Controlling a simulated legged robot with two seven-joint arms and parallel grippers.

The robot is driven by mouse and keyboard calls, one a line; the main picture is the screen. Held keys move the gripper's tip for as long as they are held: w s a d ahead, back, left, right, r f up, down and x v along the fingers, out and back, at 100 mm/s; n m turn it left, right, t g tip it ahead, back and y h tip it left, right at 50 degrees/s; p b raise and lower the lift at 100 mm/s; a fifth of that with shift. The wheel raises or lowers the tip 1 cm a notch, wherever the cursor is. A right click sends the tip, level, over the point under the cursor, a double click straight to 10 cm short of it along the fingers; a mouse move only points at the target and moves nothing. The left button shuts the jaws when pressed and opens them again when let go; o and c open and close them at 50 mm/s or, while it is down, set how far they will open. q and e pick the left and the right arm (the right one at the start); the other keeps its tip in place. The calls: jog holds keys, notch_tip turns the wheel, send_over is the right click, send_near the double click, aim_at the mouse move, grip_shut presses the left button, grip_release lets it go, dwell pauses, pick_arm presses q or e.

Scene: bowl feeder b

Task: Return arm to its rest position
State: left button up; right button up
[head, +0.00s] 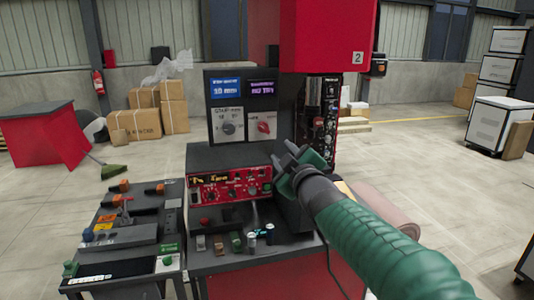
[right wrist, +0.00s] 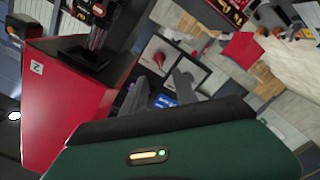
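My right arm comes in from the lower right of the head view, in a green sleeve. Its gripper (head: 287,160) is raised in front of the red control panel (head: 232,186) and the grey panel with two displays (head: 242,112). In the right wrist view the two dark fingers of the right gripper (right wrist: 160,92) stand apart with nothing visible between them. I see no object held. My left gripper is in neither view.
A black console with switches (head: 125,228) stands at the left. A red box marked 2 (head: 327,38) hangs above the bench, beside a dark control column (head: 325,118). Cardboard boxes (head: 148,118) and a red cabinet (head: 42,135) stand farther back. Open floor lies at the right.

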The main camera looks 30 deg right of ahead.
jog(key=s+a+f+m+g+y, duration=0.1)
jog(key=s+a+f+m+g, duration=0.2)
jog(key=f, duration=0.9)
jog(key=s+a+f+m+g+y, duration=0.1)
jog(key=s+a+f+g, duration=0.35)
jog(key=f, duration=0.75)
jog(key=s+a+f+m+g+y, duration=0.1)
jog(key=s+a+f+g, duration=0.2)
jog(key=s+f, duration=0.6)
jog(key=s+a+f+m+g, duration=0.1)
jog(key=s+a+f+g, duration=0.3)
jog(key=s+f, duration=0.5)
jog(key=shift+s+a+m+y+p, duration=0.4)
jog(key=shift+s+a, duration=0.4)
jog(key=shift+s, duration=0.35)
